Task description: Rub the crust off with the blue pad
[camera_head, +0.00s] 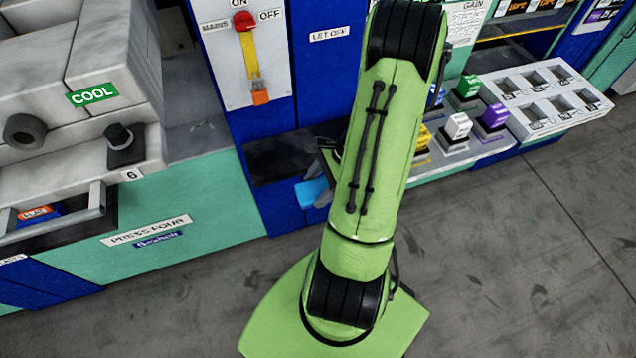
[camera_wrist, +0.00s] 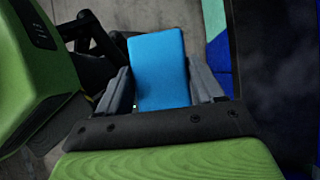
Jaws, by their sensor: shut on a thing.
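The blue pad (camera_wrist: 160,70) is between the two grey fingers of my gripper (camera_wrist: 163,88) in the wrist view, which are shut on it. In the head view the pad (camera_head: 312,191) shows as a small blue block left of my green arm, in front of the blue cabinet front. My gripper (camera_head: 325,165) is mostly hidden behind the arm there. A dark patch (camera_head: 280,158) lies on the blue panel just above and left of the pad. It may be the crust, but I cannot tell. Contact between pad and panel cannot be made out.
A red-knobbed lever (camera_head: 243,22) with an orange end is on the panel above. The press (camera_head: 150,215) with an open drawer (camera_head: 60,215) stands left. Coloured blocks (camera_head: 458,126) and a white compartment tray (camera_head: 545,95) are at right. The grey floor in front is clear.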

